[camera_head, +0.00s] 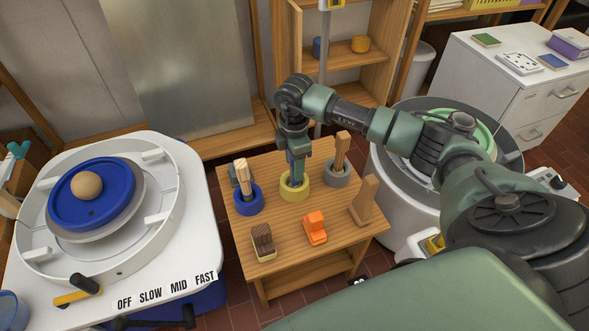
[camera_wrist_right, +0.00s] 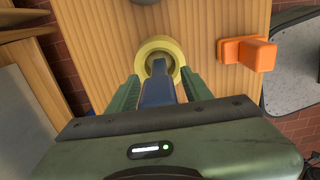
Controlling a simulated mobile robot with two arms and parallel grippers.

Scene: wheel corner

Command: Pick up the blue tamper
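The blue tamper (camera_wrist_right: 158,92) stands with its lower end inside a yellow ring (camera_wrist_right: 150,52) on the small wooden table. The ring also shows in the head view (camera_head: 293,190), where my right gripper (camera_head: 297,163) hangs straight above it, pointing down. In the right wrist view my right gripper (camera_wrist_right: 159,78) has one green finger on each side of the tamper. A gap shows between the fingertips and the tamper, so it looks open around it. The tamper is mostly hidden by the gripper in the head view. My left gripper is not in view.
On the wooden table (camera_head: 300,265) are a blue ring (camera_head: 249,204) and a grey ring (camera_head: 338,178), each with a wooden tool, a brown brush (camera_head: 263,241), an orange block tool (camera_head: 315,227) and a wooden block (camera_head: 364,200). Potter's wheels stand left (camera_head: 170,225) and right (camera_head: 380,190).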

